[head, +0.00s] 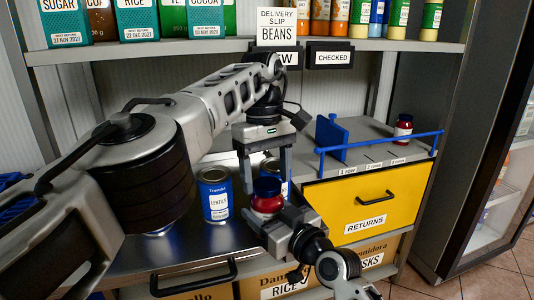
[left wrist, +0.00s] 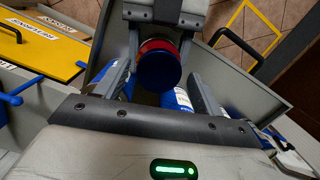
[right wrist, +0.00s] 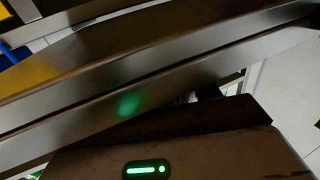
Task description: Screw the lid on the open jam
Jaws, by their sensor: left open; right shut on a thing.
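A red jam jar (head: 267,204) with a blue lid (head: 267,186) on its top stands upright in the middle of the head view. My right gripper (head: 278,220) is shut on the jar from the lower right. In the left wrist view the lid (left wrist: 159,70) shows from above, with the red jar (left wrist: 158,45) behind it. My left gripper (head: 267,176) points down over the jar, open, with its fingers on either side of the lid; I cannot tell if they touch it. How tightly the lid sits is not visible. The right wrist view does not clearly show the jar.
Blue-labelled cans, one marked lentils (head: 214,195), stand on the metal counter (head: 190,250) close to the grippers. A yellow returns drawer (head: 366,206) and a blue rail (head: 380,143) are at right. Another small red jar (head: 403,126) stands behind the rail. Shelves run above.

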